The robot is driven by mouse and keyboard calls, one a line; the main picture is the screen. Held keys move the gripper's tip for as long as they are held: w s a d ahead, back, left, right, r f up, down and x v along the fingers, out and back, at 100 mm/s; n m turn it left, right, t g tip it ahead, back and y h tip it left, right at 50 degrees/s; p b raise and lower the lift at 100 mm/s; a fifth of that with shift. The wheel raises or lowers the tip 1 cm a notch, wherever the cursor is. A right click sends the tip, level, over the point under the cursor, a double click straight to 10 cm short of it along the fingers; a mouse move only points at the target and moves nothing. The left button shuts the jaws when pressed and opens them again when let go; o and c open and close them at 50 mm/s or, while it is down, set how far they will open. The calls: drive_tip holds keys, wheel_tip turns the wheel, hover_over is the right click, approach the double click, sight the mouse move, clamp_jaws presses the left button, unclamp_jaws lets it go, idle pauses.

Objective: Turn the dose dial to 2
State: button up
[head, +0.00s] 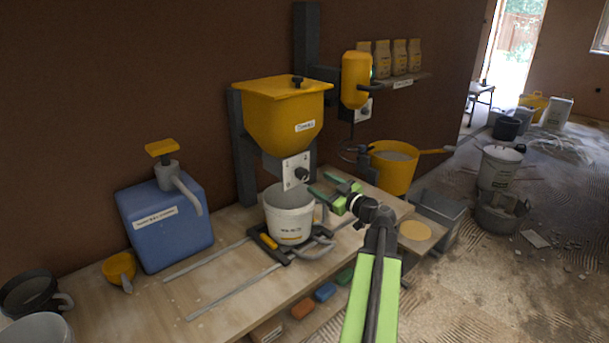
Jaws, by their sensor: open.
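A yellow hopper (283,112) with a label stands on a grey post over the workbench. Below it is a pale plate (290,166) with a dark dial knob (302,174). I take this knob for the dose dial. Its marks and pointer are too small to read. My gripper (318,185) has green fingers and is open and empty. It is just right of and slightly below the knob in the picture. I cannot tell how far apart they are in depth. A white bucket (289,215) stands under the hopper.
A yellow mixer unit (356,80) with its own small dial (364,110) is behind, above a yellow bucket (394,172). A blue pump canister (166,222) stands left. The bucket sits on a sliding carriage (303,250) on the workbench (225,270). Bench space left of it is mostly clear.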

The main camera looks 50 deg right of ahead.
sight(305, 175)
drive_tip(key=w, duration=0.9)
drive_tip(key=shift+w+d, duration=0.2)
drive_tip(key=shift+d, duration=0.15)
clamp_jaws()
drive_tip(key=c, duration=1.3)
unclamp_jaws()
drive_tip(key=shift+s+d+r, duration=0.1)
drive_tip(key=shift+d, duration=0.25)
drive_tip(key=shift+a, duration=0.15)
clamp_jaws()
drive_tip(key=shift+a+m, duration=0.1)
drive_tip(key=shift+m, duration=0.3)
